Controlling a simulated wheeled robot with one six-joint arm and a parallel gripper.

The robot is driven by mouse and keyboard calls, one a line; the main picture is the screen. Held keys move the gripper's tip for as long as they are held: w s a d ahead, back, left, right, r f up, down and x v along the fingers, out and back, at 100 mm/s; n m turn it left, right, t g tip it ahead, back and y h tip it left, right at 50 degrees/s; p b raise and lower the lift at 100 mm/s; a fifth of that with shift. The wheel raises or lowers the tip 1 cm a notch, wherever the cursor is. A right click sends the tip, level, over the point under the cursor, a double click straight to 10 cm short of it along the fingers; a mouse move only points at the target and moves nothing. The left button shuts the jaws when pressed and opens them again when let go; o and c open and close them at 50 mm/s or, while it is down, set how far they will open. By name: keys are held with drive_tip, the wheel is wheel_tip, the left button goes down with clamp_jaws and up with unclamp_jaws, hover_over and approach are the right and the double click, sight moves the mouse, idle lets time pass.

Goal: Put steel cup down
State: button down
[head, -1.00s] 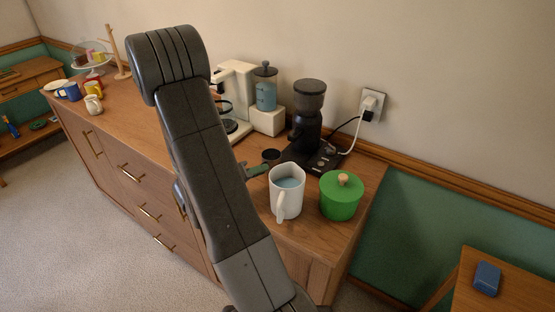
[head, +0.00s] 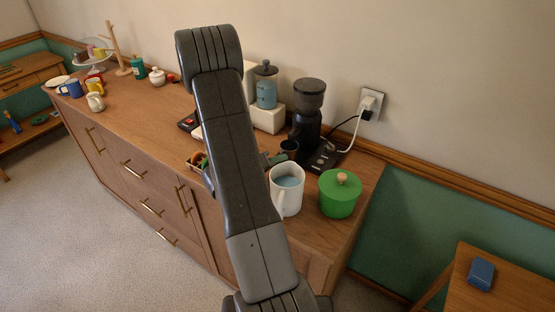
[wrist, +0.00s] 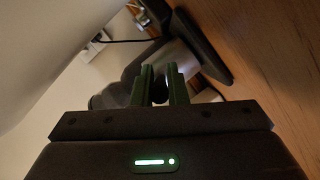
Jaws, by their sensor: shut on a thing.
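The steel cup (head: 289,147) is small and looks dark in the head view, close in front of the coffee grinder (head: 309,108). My gripper (head: 277,158) has green fingers and is shut on the cup from its left side. In the wrist view my gripper (wrist: 161,84) shows its two fingers close together, with a grey metallic surface (wrist: 181,60) just beyond them that looks like the cup. The head view does not clearly show whether the cup's base touches anything. My arm hides part of the counter.
A white mug (head: 290,202) with bluish contents and a green lidded pot (head: 340,196) stand in front of the grinder on the wooden sideboard (head: 130,122). A blue-grey canister (head: 266,90) stands behind. A cord runs to the wall socket (head: 370,104).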

drive_tip(key=shift+f+b, duration=0.25)
drive_tip(key=shift+b, duration=0.2)
drive_tip(key=c, duration=1.4)
unclamp_jaws()
drive_tip(key=shift+r, duration=0.1)
drive_tip(key=shift+c, duration=0.2)
drive_tip(key=shift+r+p, duration=0.15)
drive_tip(key=shift+p, duration=0.2)
drive_tip(key=shift+r, duration=0.15)
drive_tip(key=b+v, duration=0.1)
drive_tip(key=v, duration=0.2)
drive_tip(key=b+v, duration=0.1)
drive_tip(key=v, duration=0.2)
drive_tip(key=b+v, duration=0.1)
drive_tip(key=v, duration=0.3)
drive_tip(key=shift+a+f, duration=0.1)
drive_tip(key=shift+f, duration=0.15)
drive_tip(key=shift+v, duration=0.95)
drive_tip(key=shift+r, duration=0.1)
